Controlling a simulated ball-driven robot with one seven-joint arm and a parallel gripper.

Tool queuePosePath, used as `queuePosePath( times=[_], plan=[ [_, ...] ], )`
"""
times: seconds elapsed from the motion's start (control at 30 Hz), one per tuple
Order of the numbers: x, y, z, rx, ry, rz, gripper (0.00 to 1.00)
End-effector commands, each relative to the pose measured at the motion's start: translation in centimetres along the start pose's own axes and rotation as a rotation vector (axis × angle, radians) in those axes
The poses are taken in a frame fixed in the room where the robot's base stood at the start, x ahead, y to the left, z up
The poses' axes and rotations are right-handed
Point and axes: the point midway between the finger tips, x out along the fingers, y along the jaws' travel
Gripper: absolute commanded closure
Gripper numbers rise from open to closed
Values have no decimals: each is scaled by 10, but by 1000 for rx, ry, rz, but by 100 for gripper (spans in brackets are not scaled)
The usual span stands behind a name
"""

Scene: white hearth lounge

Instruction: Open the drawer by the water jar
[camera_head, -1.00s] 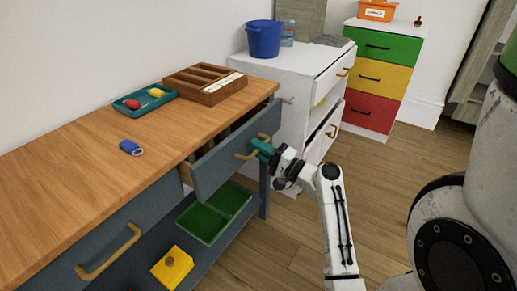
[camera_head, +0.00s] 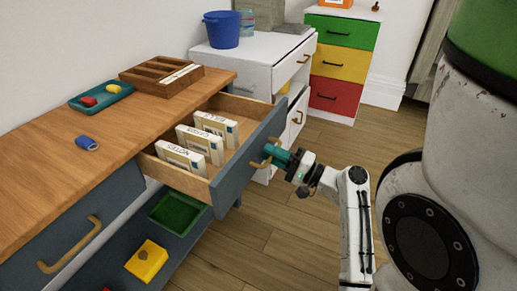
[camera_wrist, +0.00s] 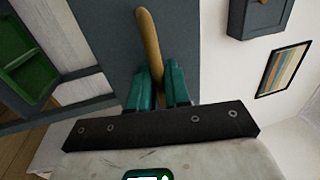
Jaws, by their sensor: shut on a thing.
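My gripper (camera_head: 279,156) is shut on the tan handle (camera_head: 257,165) of a grey-blue drawer (camera_head: 235,172) under the wooden top. In the wrist view the teal fingers (camera_wrist: 160,88) sit on both sides of the handle bar (camera_wrist: 148,38). The drawer stands well out from the desk, and its inside shows several upright labelled cards or boxes (camera_head: 214,123). A clear bluish jar (camera_head: 247,22) stands on the white cabinet (camera_head: 262,50) at the back, partly hidden by a blue bucket (camera_head: 222,30).
The wooden top (camera_head: 45,150) holds a wooden sectioned tray (camera_head: 135,75), a teal tray (camera_head: 120,91) and a blue tag (camera_head: 86,142). A second closed drawer (camera_head: 105,205) is at left. A green tray (camera_head: 175,212) and yellow block (camera_head: 150,257) are below.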

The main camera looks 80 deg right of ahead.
Motion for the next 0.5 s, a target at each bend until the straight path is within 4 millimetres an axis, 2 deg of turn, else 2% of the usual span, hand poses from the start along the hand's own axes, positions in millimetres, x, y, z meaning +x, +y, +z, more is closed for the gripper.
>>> queuePosePath(
  times=[0.2, 0.5],
  plan=[
    [-23, -2, 0, 2, 1, 5, 100],
    [-34, -5, 0, 2, 0, 4, 100]
  ],
)
